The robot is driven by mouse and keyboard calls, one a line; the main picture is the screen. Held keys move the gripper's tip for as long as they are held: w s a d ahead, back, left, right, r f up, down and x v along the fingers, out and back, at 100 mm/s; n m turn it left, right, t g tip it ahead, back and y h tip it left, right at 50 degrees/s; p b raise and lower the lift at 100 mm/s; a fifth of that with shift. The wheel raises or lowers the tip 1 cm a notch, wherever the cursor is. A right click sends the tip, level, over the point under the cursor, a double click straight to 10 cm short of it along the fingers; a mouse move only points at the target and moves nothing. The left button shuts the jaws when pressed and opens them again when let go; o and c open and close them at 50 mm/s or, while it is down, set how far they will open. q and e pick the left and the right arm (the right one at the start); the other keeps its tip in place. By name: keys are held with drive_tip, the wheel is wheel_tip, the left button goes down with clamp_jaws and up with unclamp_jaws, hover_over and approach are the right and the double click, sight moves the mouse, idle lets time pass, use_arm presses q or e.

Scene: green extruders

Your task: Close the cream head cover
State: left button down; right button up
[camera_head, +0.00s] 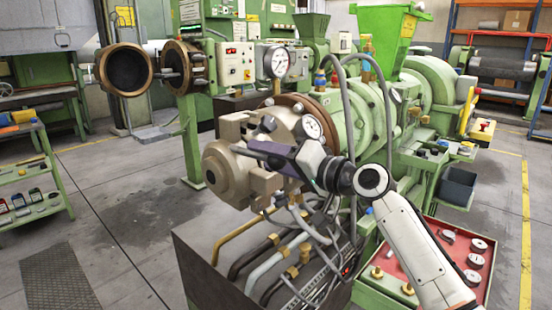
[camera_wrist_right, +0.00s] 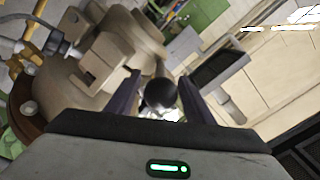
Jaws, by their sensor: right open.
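The cream head cover (camera_head: 222,168) is at the front end of the near green extruder, beside a brown ring flange. I cannot tell whether a gap remains between them. My right gripper (camera_head: 262,152) is in front of the cover, reaching in from the right and hiding part of it. In the right wrist view, the cream cover (camera_wrist_right: 125,42) fills the upper left. There the right gripper (camera_wrist_right: 158,80) is open, its two dark fingers spread on either side of a dark round knob (camera_wrist_right: 160,94). I cannot tell whether they touch it. My left gripper is not in view.
Pipes and hoses (camera_head: 262,245) run below the cover over a dark base. A red panel with gauges (camera_head: 440,250) lies at lower right. A second machine with an open round head (camera_head: 125,70) stands behind on the left. The floor at left (camera_head: 120,220) is clear.

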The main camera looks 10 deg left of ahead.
drive_tip(key=b+v, duration=0.1)
drive_tip(key=v, duration=0.9)
drive_tip(key=shift+d, duration=0.1)
